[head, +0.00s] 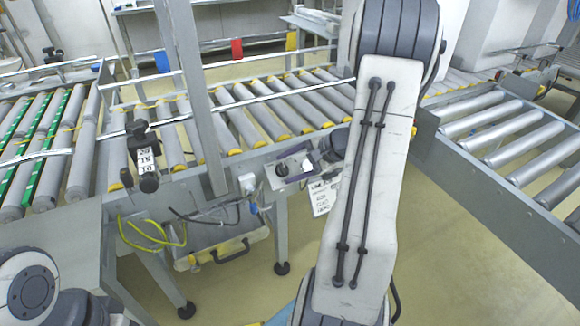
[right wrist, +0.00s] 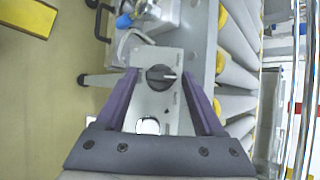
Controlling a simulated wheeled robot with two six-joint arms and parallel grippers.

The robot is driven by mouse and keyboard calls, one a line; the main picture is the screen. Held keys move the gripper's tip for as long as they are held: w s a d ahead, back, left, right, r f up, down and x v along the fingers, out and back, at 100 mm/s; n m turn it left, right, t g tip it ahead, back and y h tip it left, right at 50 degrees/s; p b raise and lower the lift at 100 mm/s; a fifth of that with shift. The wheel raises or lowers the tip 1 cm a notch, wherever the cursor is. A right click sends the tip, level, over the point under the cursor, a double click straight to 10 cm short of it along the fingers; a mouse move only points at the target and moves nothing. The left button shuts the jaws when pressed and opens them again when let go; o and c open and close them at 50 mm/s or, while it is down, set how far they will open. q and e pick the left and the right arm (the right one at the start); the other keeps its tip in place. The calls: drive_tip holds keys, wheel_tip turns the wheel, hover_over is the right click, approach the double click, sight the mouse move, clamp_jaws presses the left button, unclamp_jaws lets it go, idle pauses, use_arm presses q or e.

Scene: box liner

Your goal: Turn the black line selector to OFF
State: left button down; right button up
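The black line selector (right wrist: 160,77) is a round knob on a grey control plate in the right wrist view. Its light pointer mark points right in that view; the small labels around it are too blurred to read. In the head view the selector (head: 281,170) sits on a grey box on the conveyor's side. My right gripper (right wrist: 159,75) is open, with its purple fingers on either side of the knob and gaps between. I cannot tell its distance from the plate. My left gripper is out of view; only part of the left arm shows at the lower left.
A white round button (right wrist: 148,126) is on the same plate. A label sheet (head: 323,196) hangs below the box. Roller conveyors (head: 262,112) run behind, and another (head: 515,140) stands at the right. My right arm hides the middle of the head view.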

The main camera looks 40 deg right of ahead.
drive_tip(key=shift+w, duration=0.1)
drive_tip(key=shift+r+n+p, duration=0.25)
drive_tip(key=shift+n+p, duration=0.25)
drive_tip(key=n+g+p, duration=0.1)
drive_tip(key=n, duration=0.1)
drive_tip(key=n+g+p, duration=0.1)
drive_tip(key=n+p, duration=0.1)
drive_tip(key=n+g+h+p, duration=0.1)
drive_tip(key=n+p, duration=0.1)
drive_tip(key=shift+w+a+r+g, duration=0.3)
drive_tip(key=shift+w+r+g, duration=0.1)
drive_tip(key=shift+s+d+r+n+g+h, duration=0.2)
drive_tip(key=shift+d+n+g+h, duration=0.1)
drive_tip(key=shift+n, duration=0.3)
drive_tip(key=p+v, duration=0.3)
drive_tip(key=v, duration=0.7)
drive_tip(key=a+r+n+g+p, duration=0.1)
drive_tip(key=a+r+n+p, duration=0.2)
drive_tip(key=a, duration=0.8)
drive_tip(key=a+r+n+g+p, duration=0.2)
drive_tip(key=a+r+n+p, duration=0.2)
drive_tip(key=a+r+p, duration=0.3)
drive_tip(key=shift+s+a+r, duration=0.25)
drive_tip(key=shift+a+r, duration=1.1)
drive_tip(key=shift+a, duration=1.45)
